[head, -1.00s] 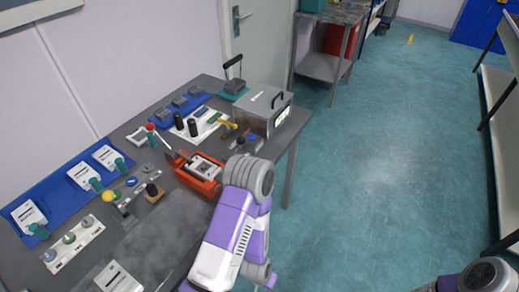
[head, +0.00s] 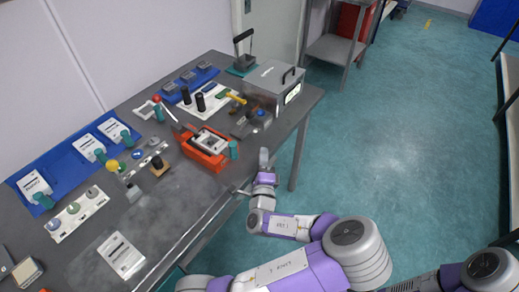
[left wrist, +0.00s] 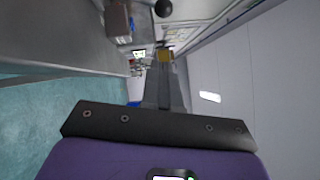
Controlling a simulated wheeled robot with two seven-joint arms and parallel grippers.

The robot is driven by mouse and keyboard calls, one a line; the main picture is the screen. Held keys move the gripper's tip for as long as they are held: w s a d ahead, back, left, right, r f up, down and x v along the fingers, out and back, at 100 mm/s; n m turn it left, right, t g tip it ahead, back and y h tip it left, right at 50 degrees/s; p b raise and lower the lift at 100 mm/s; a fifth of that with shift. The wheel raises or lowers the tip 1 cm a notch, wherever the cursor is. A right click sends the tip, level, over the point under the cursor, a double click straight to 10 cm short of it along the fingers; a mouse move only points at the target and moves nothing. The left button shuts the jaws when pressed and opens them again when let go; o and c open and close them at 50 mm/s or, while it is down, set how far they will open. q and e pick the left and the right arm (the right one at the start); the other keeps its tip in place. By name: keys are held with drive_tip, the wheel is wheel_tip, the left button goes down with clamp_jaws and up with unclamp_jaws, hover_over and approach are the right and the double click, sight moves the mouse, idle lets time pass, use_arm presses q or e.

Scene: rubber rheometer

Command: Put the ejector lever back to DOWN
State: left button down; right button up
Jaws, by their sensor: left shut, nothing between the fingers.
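The orange device (head: 196,153) stands on the workbench in the head view, with a light block in its top. A teal upright grip (head: 233,149) shows at its right side, and a rod with a red knob (head: 157,99) slants up at its left. I cannot tell for sure which part is the ejector lever, or its position. My left gripper (head: 264,156) is shut and empty, beyond the bench's front edge, right of the orange device and apart from it. In the left wrist view its finger (left wrist: 165,88) points away. My right gripper is out of the picture.
The floor right of the bench is free.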

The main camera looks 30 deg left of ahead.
sight(245, 122)
use_arm(q)
drive_tip(key=x, duration=0.7)
drive_tip(key=shift+w+a+f+b, duration=0.15)
drive_tip(key=shift+a+b, duration=0.05)
drive_tip(key=shift+b, duration=0.15)
drive_tip(key=a, duration=0.1)
drive_tip(key=w+a+r, duration=0.1)
drive_tip(key=a, duration=0.2)
drive_tip(key=shift+w+r, duration=0.15)
drive_tip(key=shift+w, duration=0.15)
